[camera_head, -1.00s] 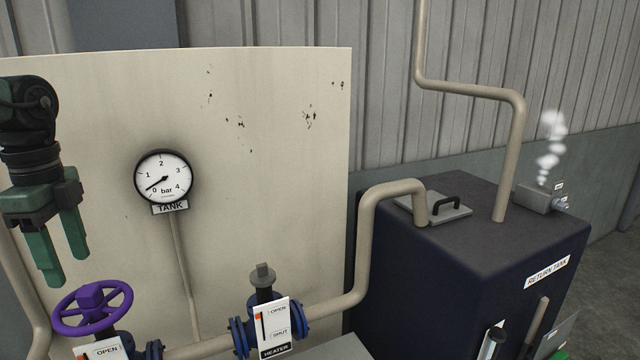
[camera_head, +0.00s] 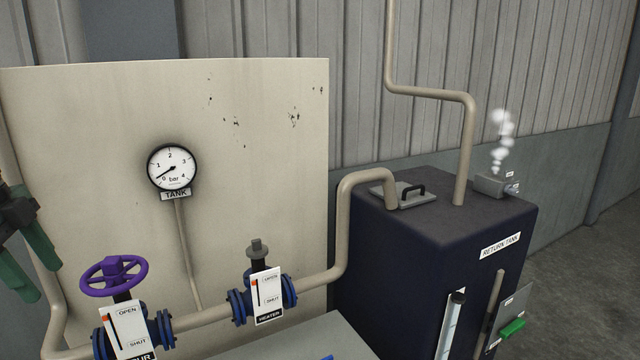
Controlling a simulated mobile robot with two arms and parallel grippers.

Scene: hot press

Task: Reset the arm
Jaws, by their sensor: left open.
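My left gripper (camera_head: 30,268) is at the left edge of the head view, partly cut off by the frame. Its two green fingers are apart, with nothing between them. It is left of the purple handwheel (camera_head: 114,275) and apart from it. The handwheel sits on a blue-flanged valve with an OPEN/SHUT plate (camera_head: 127,330). My right gripper is not in view.
A TANK gauge (camera_head: 172,168) on the cream panel reads near zero. The heater valve (camera_head: 262,290) sits on the beige pipe. The dark return tank (camera_head: 430,240) stands right, with white vapour (camera_head: 501,140) above a small grey box. Floor at far right is clear.

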